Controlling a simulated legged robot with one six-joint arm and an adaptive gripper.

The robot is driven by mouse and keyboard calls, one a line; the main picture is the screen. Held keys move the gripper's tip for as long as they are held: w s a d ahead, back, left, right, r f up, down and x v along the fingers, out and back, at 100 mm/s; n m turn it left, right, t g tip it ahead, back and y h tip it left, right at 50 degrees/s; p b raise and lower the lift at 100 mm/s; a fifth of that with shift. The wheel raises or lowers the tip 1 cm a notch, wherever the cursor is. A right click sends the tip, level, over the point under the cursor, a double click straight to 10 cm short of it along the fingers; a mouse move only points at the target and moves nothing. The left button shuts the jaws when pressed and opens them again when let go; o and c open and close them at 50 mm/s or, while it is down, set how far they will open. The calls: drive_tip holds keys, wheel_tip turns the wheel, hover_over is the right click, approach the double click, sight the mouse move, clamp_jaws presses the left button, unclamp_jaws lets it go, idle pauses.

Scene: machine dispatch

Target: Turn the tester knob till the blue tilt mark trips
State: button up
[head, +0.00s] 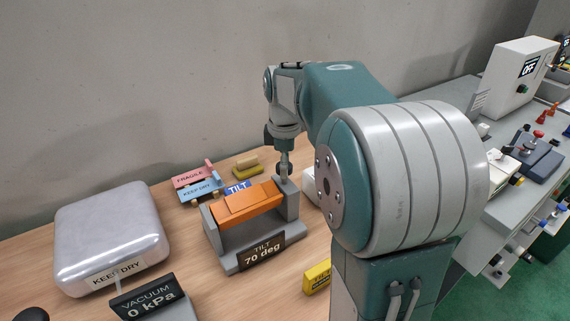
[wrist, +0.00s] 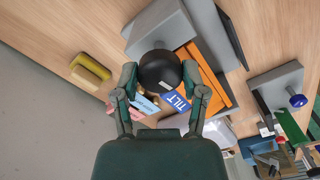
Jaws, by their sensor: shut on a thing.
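The tilt tester is a grey frame (head: 223,248) on the wooden table, with an orange block (head: 245,203) tilted in its cradle. Its sign (head: 262,252) reads "TILT 70 deg". A blue TILT mark (head: 237,188) shows behind the orange block in the head view, and it also shows in the wrist view (wrist: 178,100). A round black knob (wrist: 160,71) is between the fingertips of my gripper (wrist: 162,88) in the wrist view, and the gripper is shut on it. In the head view my gripper (head: 285,172) is at the tester's right post, where the knob is hidden.
A silvery package (head: 110,235) with a KEEP DRY tag and a vacuum sign (head: 147,301) reading 0 kPa stand at left. Pink FRAGILE (head: 192,178) and blue KEEP DRY (head: 199,191) pieces lie behind the tester. A yellow block (head: 317,277) lies in front.

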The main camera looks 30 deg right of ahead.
drive_tip(key=shift+f, duration=0.1)
drive_tip(key=o, duration=1.1)
drive_tip(key=shift+w+a, duration=0.1)
drive_tip(key=shift+o, duration=0.2)
drive_tip(key=shift+r, duration=0.2)
wheel_tip(320, 180, up, 12)
drive_tip(key=shift+f, duration=0.2)
drive_tip(key=s+a+f+m+t, duration=0.2)
drive_tip(key=s+a+f+m, duration=0.3)
drive_tip(key=s, duration=0.4)
drive_tip(key=s+a+f+m+t, duration=0.3)
drive_tip(key=s+a+f+m, duration=0.2)
drive_tip(key=s+a, duration=0.3)
drive_tip(key=shift+s+m+t, duration=0.3)
drive_tip(key=shift+s+m, duration=0.4)
drive_tip(key=shift+s, duration=0.2)
